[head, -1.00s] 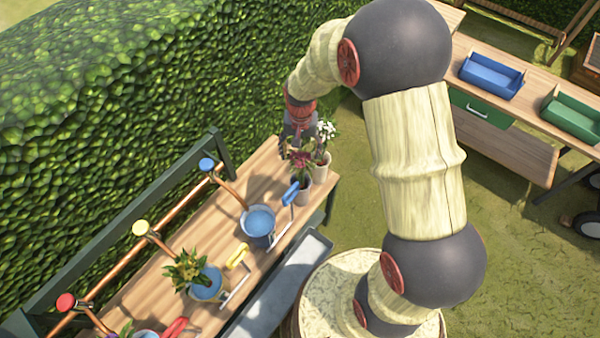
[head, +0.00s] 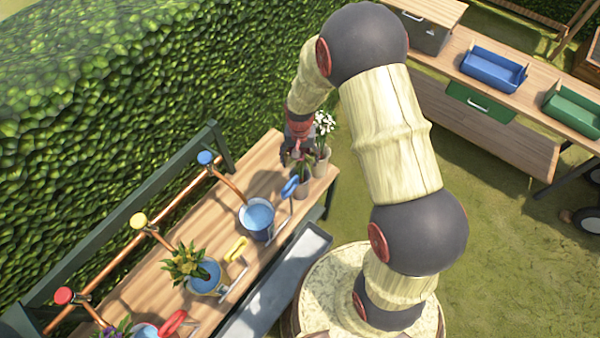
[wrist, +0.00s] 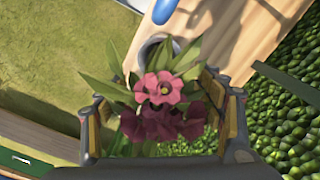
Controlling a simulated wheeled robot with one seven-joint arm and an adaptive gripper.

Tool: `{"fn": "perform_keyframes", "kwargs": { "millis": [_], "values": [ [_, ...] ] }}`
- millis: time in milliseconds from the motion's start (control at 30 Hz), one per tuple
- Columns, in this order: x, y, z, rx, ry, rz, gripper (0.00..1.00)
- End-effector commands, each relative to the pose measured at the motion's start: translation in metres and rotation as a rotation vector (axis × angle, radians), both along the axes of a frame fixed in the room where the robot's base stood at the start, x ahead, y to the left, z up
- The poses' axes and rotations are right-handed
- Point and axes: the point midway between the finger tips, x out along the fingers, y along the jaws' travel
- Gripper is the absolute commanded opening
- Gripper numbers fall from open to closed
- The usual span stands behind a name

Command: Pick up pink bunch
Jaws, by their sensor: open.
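The pink bunch (wrist: 162,90) has pink and dark red flowers with long green leaves. In the wrist view it fills the space between the open fingers of my gripper (wrist: 163,112), with leaves spreading toward both fingers. Its pot (head: 301,190) stands near the right end of the wooden bench, and my gripper (head: 297,156) is right above it in the head view, covering most of the flowers. The stems are hidden below the blooms, and I cannot tell whether the fingers touch the leaves.
A white-flowered plant (head: 323,128) in a pot stands close beside, to the right. A blue bucket (head: 257,218) with a blue-handled tool is nearby on the bench (head: 215,209). The hedge (head: 120,120) rises behind.

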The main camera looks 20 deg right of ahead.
Motion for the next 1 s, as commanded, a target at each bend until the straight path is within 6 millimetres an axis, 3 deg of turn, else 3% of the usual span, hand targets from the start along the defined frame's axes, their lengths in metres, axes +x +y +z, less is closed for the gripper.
{"fn": "perform_keyframes", "kwargs": {
  "millis": [167,1000],
  "values": [
    [0.0001,0.0000,0.0009,0.000,0.000,0.000,0.65],
    [0.0001,0.0000,0.0012,0.000,0.000,0.000,0.17]
  ]
}}
